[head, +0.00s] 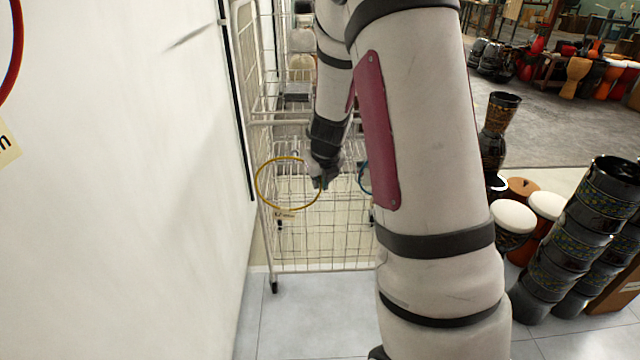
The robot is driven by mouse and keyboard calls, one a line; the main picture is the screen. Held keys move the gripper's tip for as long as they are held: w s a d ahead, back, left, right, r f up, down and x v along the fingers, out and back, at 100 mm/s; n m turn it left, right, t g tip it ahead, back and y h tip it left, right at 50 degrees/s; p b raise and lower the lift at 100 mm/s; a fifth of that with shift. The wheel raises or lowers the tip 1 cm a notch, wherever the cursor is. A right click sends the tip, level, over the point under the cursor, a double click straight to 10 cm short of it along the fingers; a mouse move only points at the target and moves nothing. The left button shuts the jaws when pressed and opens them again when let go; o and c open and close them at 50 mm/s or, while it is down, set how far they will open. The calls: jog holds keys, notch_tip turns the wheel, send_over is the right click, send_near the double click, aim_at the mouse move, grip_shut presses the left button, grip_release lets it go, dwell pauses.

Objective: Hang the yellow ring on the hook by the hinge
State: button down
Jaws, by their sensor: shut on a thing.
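The yellow ring (257,184) is a thin hoop held upright in front of the white wire rack, left of my gripper. My gripper (321,182) is shut on the ring's right side; the fingers are small and dark here. The ring appears clear of the white wall panel to its left. I cannot pick out the hook or the hinge for certain.
The wire rack (320,265) stands on casters behind the ring. A blue ring (362,178) shows partly behind my arm. A red ring (14,45) is at the far left of the white panel (130,200). Dark goblet drums (575,235) stand at the right.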

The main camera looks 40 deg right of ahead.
jog(key=shift+w+d+f+b, duration=0.25)
jog(key=shift+w+d, duration=0.25)
jog(key=shift+w, duration=0.25)
jog(key=shift+w+d+f+b, duration=0.15)
jog(key=shift+w+d+f, duration=0.25)
jog(key=shift+w+d, duration=0.25)
jog(key=shift+w+d+f+b, duration=0.2)
jog(key=shift+w+d+f, duration=0.15)
jog(key=shift+w, duration=0.5)
jog(key=c, duration=1.7)
grip_release()
